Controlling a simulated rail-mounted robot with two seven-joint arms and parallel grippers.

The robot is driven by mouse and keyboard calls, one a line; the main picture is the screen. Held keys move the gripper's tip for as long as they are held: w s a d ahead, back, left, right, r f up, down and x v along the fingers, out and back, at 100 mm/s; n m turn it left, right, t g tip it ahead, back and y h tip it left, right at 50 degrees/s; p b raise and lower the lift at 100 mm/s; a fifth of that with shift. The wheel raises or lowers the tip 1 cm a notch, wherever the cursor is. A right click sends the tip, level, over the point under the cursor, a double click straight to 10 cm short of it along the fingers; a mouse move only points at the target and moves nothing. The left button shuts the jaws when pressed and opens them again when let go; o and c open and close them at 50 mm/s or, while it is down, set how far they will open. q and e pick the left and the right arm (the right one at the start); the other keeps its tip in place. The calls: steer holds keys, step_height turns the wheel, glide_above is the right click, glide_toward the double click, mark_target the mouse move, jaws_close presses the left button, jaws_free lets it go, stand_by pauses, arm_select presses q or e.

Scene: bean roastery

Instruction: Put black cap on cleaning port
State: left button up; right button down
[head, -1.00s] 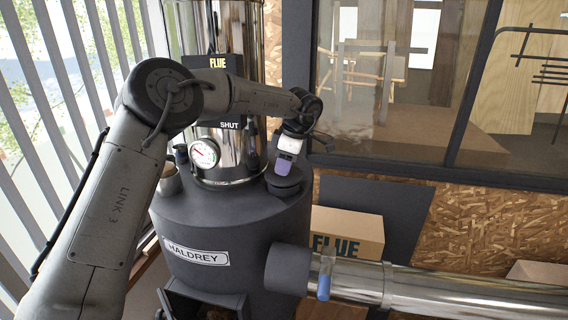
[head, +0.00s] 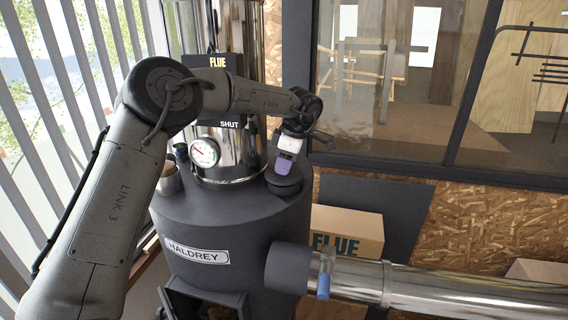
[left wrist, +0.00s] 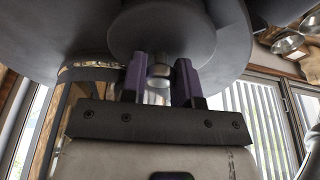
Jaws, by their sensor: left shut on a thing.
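The black cap (head: 283,184), a dark round disc, is at the right shoulder of the dark roaster body (head: 215,222). My left gripper (head: 286,166), with purple fingers, reaches it from above. In the left wrist view, the fingers (left wrist: 160,76) are on either side of a small metallic knob (left wrist: 160,70) on the cap's round face (left wrist: 163,32). My left gripper is shut on the cap by this knob. The cleaning port is hidden under the cap or not distinguishable; I cannot tell whether the cap is fully seated. My right gripper is not in view.
A shiny vertical flue (head: 234,155) with a dial gauge (head: 204,152) stands behind my left forearm. A tan cylindrical fitting (head: 169,182) is on the left shoulder. A shiny horizontal pipe (head: 430,287) runs right from the body. A cardboard box (head: 347,227) stands behind it.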

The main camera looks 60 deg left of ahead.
arm_select(q)
steer(key=o, duration=1)
steer(key=shift+o, duration=0.4)
steer(key=o, duration=0.4)
steer(key=shift+r, duration=3.55)
